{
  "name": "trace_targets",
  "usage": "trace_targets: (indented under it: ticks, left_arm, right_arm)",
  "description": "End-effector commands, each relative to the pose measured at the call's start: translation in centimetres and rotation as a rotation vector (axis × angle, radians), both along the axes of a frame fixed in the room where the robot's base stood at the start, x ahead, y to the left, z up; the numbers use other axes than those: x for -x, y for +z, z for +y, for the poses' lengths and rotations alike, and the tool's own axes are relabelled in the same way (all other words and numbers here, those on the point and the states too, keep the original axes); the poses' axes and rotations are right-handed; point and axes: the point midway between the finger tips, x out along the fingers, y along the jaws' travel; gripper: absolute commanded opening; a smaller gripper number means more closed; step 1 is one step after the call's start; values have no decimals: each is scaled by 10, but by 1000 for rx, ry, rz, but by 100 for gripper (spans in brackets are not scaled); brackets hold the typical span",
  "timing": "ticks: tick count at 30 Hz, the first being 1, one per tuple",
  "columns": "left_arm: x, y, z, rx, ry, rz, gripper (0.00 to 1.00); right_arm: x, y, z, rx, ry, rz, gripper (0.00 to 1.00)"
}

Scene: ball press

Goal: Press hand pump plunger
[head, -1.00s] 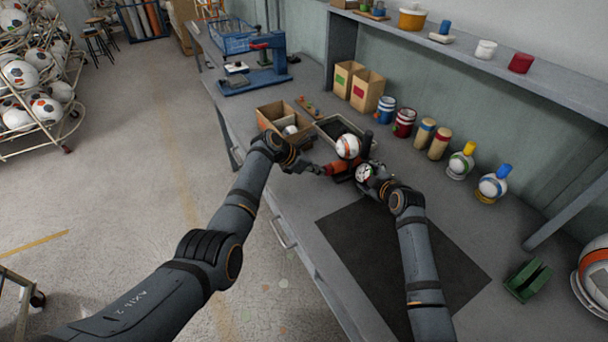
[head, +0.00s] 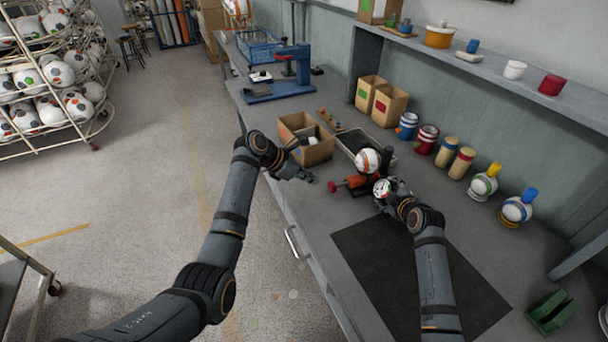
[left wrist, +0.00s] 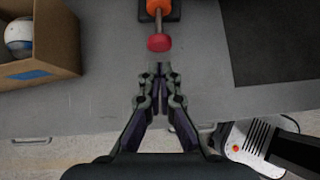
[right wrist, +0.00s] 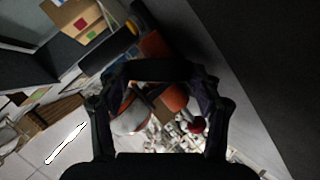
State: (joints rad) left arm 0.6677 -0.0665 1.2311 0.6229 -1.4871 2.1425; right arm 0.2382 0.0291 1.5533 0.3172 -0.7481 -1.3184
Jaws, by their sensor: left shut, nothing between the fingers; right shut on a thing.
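The hand pump has an orange body (head: 356,181) and lies on the bench, its plunger ending in a red knob (head: 332,187) that points left. In the left wrist view the red knob (left wrist: 159,43) stands out on a thin rod. My left gripper (head: 313,179) is shut and empty, a small gap short of the knob and in line with it (left wrist: 160,68). My right gripper (head: 386,193) is shut on a dark part of the pump, beside a round white gauge (head: 382,188). In the right wrist view the pump's orange body (right wrist: 173,98) lies beyond the fingers.
A white and orange ball (head: 367,161) sits at the pump. An open cardboard box (head: 310,153) and a grey tray (head: 375,136) stand behind. A dark mat (head: 410,270) lies in front, its surface clear. The bench's front edge runs close to my left gripper.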

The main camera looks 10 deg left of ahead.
Motion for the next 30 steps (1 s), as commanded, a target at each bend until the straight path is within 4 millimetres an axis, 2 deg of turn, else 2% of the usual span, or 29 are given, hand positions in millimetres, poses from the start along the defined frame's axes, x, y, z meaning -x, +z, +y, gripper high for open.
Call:
trace_targets:
  ticks: [3,8,30]
  left_arm:
    - [5,12,12,-2,1,-1,0]
    - [9,20,19,-2,1,1,0]
    - [10,21,20,-1,1,2,0]
  right_arm:
    - [0,-1,0,0,0,2,18]
    - [0,-1,-1,0,-1,2,18]
    - [0,0,-1,2,-1,0,18]
